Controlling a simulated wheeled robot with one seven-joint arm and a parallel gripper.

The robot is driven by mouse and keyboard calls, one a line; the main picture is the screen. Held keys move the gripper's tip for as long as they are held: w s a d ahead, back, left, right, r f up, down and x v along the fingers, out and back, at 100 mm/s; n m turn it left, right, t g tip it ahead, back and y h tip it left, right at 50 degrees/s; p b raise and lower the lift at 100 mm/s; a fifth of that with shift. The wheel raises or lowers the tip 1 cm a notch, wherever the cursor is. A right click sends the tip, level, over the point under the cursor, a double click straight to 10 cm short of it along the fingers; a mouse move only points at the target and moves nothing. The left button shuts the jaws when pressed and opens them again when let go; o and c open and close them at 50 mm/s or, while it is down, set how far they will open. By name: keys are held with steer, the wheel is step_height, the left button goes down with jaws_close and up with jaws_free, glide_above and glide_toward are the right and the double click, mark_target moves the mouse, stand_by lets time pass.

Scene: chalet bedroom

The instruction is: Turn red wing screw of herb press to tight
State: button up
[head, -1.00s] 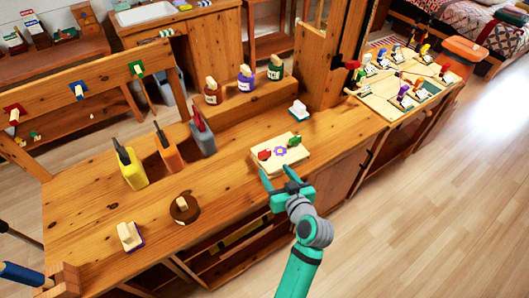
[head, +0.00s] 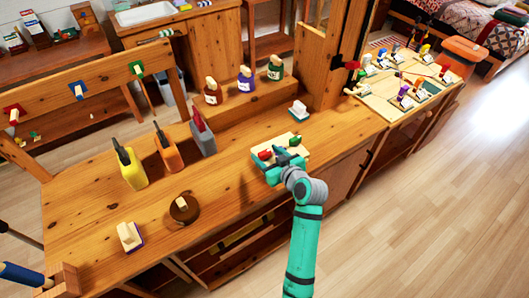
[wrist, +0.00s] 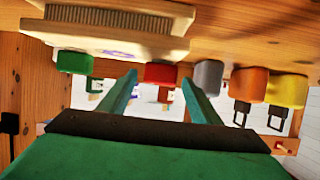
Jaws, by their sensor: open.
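The herb press is a pale wooden board (head: 260,165) on the workbench, with colored wing screws on its top. The red wing screw (head: 265,154) shows at its left end, just past my gripper (head: 276,156). The green wing screw (head: 295,141) is at the right end. In the wrist view the board (wrist: 120,42) hangs at the top, and the red screw (wrist: 160,74) appears between my open fingertips (wrist: 160,82). The green screw (wrist: 75,62) is left of them. I cannot tell whether a finger touches the red screw. My gripper partly hides the board's middle in the head view.
A brown round piece (head: 184,209) lies front left. Bench surface between them is clear.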

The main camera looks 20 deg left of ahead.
steer(key=shift+x, duration=0.95)
steer(key=c, duration=1.1)
steer(key=shift+o, duration=0.3)
